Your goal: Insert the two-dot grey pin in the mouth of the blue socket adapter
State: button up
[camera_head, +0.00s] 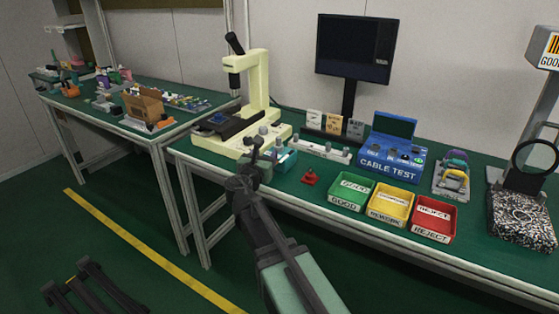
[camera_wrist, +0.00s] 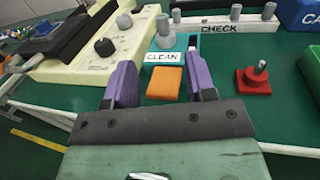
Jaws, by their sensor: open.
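Several grey pins show in the wrist view: one on a teal block marked CLEAN (camera_wrist: 165,36), one on a cream microscope base (camera_wrist: 124,21), and others on a white rack marked CHECK (camera_wrist: 235,12). Dots on them are too small to tell. I cannot pick out the blue socket adapter or its mouth. My gripper (camera_wrist: 160,62) is open, its purple fingers apart and nothing held between them. It points toward the CLEAN block, whose orange pad (camera_wrist: 164,84) shows between the fingers. In the head view the teal block (camera_head: 284,159) is just right of my gripper (camera_head: 262,152).
A red block with a metal peg (camera_head: 310,177) stands right of the teal block. Green (camera_head: 332,203), yellow (camera_head: 371,218) and red (camera_head: 418,232) trays line the front edge. The cream microscope (camera_head: 258,80) and blue CABLE TEST box (camera_head: 374,167) stand behind.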

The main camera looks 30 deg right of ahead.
aim_at(278, 139)
jog(key=shift+w+r, duration=0.1)
jog(key=shift+r, duration=0.05)
jog(key=x, duration=0.5)
jog(key=shift+w+d, duration=0.1)
jog(key=shift+w, duration=0.05)
jog(key=x, duration=0.5)
jog(key=shift+d+f, duration=0.25)
jog(key=shift+d, duration=0.05)
grip_shut()
